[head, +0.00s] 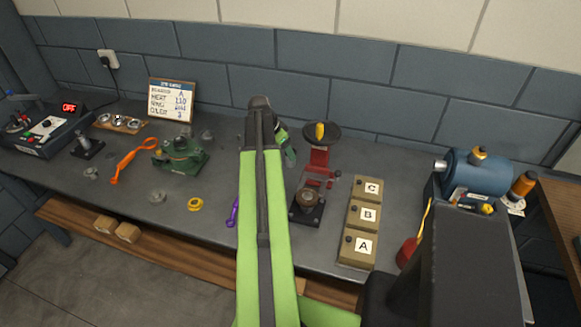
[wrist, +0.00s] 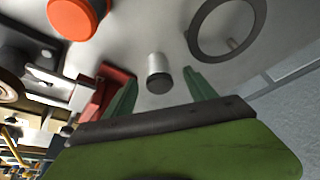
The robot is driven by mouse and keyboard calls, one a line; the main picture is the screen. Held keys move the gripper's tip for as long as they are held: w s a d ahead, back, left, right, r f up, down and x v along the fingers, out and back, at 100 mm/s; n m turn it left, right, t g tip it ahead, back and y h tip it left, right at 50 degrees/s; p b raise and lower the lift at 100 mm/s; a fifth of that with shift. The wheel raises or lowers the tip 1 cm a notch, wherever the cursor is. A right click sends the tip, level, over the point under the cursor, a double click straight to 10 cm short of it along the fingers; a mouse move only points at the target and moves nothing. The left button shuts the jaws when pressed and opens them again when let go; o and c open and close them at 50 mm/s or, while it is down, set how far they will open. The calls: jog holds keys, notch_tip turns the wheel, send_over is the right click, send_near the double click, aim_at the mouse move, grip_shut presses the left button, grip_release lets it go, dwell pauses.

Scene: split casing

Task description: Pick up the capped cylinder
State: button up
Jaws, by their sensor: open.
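In the wrist view the capped cylinder (wrist: 158,70) is a small pale grey cylinder with a dark cap on the end towards my gripper. My gripper (wrist: 161,70) is open, with one green finger on each side of the cylinder in the picture. A gap shows between the cylinder and each finger. I cannot tell how far the fingertips are from it in depth. In the head view I cannot make out the cylinder, and my arm covers part of the bench. Only a bit of my green gripper end shows beside the arm there.
In the wrist view a red part (wrist: 105,92) is close to the left finger, and a dark ring (wrist: 194,42) lies near the right one. An orange round thing (wrist: 78,16) is at upper left. In the head view a red press (head: 319,160) and lettered boxes (head: 354,231) stand right of my arm.

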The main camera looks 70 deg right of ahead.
jog(key=shift+s+d+f, duration=0.1)
jog(key=shift+f, duration=0.1)
jog(key=b+x, duration=0.4)
jog(key=x, duration=0.1)
jog(key=shift+s+f+b, duration=0.15)
jog(key=shift+s+b, duration=0.1)
jog(key=shift+b, duration=0.05)
jog(key=shift+r, duration=0.2)
grip_shut()
